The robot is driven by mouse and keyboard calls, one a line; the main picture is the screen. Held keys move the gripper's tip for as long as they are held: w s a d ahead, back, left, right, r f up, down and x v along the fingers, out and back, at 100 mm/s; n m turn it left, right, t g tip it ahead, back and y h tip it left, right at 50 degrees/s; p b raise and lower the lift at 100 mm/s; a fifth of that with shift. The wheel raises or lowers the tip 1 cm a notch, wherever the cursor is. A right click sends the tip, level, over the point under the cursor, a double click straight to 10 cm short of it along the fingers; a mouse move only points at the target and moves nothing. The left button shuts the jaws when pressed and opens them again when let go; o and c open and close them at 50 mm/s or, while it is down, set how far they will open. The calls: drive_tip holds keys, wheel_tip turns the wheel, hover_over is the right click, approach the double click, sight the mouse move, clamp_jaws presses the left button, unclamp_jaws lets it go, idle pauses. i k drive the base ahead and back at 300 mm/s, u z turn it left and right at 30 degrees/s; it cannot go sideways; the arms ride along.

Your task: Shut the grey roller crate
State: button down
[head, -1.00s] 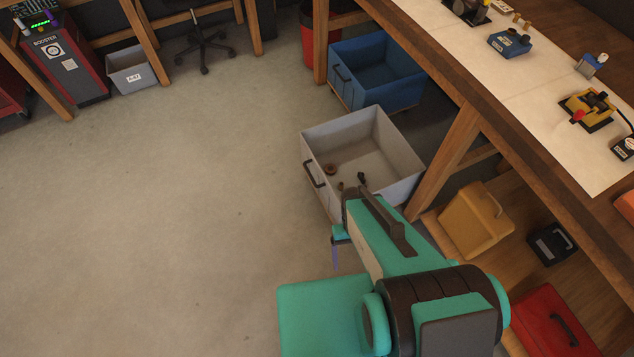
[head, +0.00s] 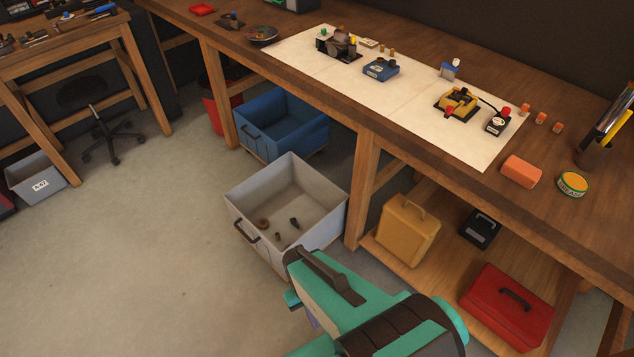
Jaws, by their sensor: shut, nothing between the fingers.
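The grey roller crate (head: 330,208) stands on the floor at the bench, its front part sticking out past the bench legs. It is open-topped, with a dark handle (head: 246,231) on its left-facing front and a few small dark parts on its floor. My gripper (head: 296,302) shows only in part, as small teal and purplish pieces below the crate in the picture, mostly hidden behind my teal arm. It looks shut and empty, apart from the handle. My arm covers a little of the crate's nearest lower corner.
A blue crate (head: 305,117) stands beyond the grey one, by a bench leg (head: 362,185). A yellow case (head: 405,232), a black box (head: 480,229) and a red toolbox (head: 507,308) sit on the low shelf at right. The floor (head: 130,260) to the left is clear.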

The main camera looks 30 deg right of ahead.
sight(288, 188)
drive_tip(key=u, duration=0.15)
drive_tip(key=k, duration=0.25)
drive_tip(key=z, duration=0.55)
drive_tip(key=i, duration=1.05)
drive_tip(key=z, duration=1.1)
drive_tip(key=k, duration=0.15)
drive_tip(key=u, duration=3.15)
